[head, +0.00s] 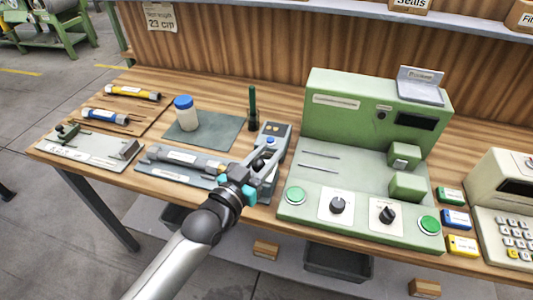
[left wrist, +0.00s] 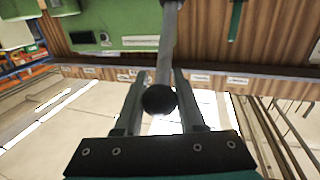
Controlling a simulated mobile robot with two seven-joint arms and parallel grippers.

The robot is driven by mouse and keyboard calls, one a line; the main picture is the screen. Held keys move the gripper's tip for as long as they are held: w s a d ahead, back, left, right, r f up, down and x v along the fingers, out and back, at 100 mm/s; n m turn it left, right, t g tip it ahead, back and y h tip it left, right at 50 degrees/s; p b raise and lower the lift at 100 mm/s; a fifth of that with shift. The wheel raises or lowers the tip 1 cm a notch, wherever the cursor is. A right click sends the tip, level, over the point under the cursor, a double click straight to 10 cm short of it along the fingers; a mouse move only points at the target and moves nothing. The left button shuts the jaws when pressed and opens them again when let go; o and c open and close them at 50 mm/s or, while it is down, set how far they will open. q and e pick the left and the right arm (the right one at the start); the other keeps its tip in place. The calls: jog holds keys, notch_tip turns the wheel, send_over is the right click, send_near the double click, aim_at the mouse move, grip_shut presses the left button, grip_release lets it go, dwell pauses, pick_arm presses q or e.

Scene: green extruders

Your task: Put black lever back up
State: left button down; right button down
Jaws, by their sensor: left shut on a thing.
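The black lever has a round black knob (head: 258,163) at the front of a small grey unit (head: 274,135) on the workbench. In the left wrist view the black knob (left wrist: 160,99) sits between the two fingers, with its grey rod (left wrist: 168,45) running away from it. My left gripper (head: 251,170) reaches in from the front and is shut on the lever at the knob; it also shows in the left wrist view (left wrist: 159,82). The gripper partly hides the lever's rod and base in the head view. My right gripper is not in view.
A green machine (head: 350,150) with knobs and buttons stands to the right of the lever unit. A grey tube (head: 185,158) lies on a plate to the left. Behind are a blue-capped jar (head: 186,115) on a mat and a dark green upright post (head: 252,105).

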pick_arm(q)
jog(key=w+g+y+p, duration=0.1)
jog(key=p, duration=0.2)
jog(key=w+d+g+y+p, duration=0.1)
jog(key=w+g+p, duration=0.1)
jog(key=p, duration=0.2)
jog(key=w+n+g+y+p, duration=0.1)
jog(key=w+g+p, duration=0.1)
jog(key=p, duration=0.1)
jog(key=shift+w+d+r, duration=0.2)
jog(key=shift+d, duration=0.15)
jog(key=shift+w+d+f, duration=0.1)
jog(key=shift+w, duration=0.1)
jog(key=shift+f, duration=0.1)
jog(key=c, duration=0.9)
grip_release()
jog(key=o, duration=0.3)
jog(key=shift+w, duration=0.1)
jog(key=shift+o, duration=0.4)
